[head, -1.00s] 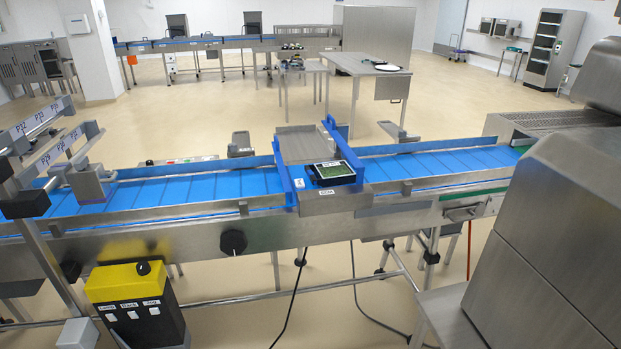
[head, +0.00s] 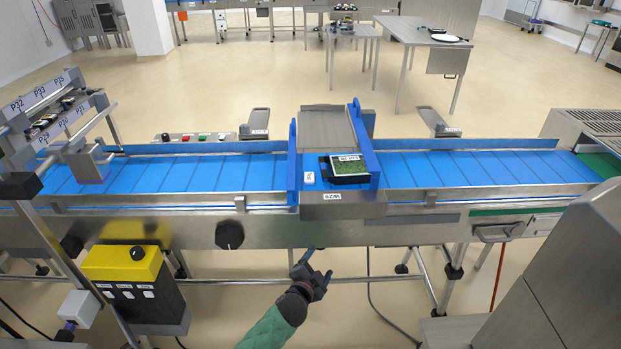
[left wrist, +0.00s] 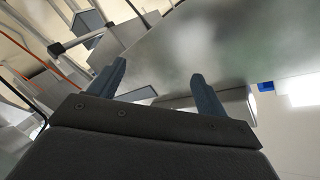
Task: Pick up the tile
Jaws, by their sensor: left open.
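A small white tile (head: 309,178) with blue marking lies on the weighing platform marked WZ6, just left of a black tray (head: 349,180) with green contents and a white label. My left gripper (head: 318,264) is open and empty. In the head view it appears below the conveyor's front side, in front of and lower than the platform. In the left wrist view its two fingers (left wrist: 157,85) are spread apart with nothing between them, facing a grey metal surface. The tile does not show in that view. My right gripper is not in view.
Blue guide walls (head: 366,148) flank the platform. Blue conveyor belts (head: 200,173) run left and right of it. A yellow-topped control box (head: 124,262) stands at lower left. A large steel housing (head: 570,270) fills the lower right.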

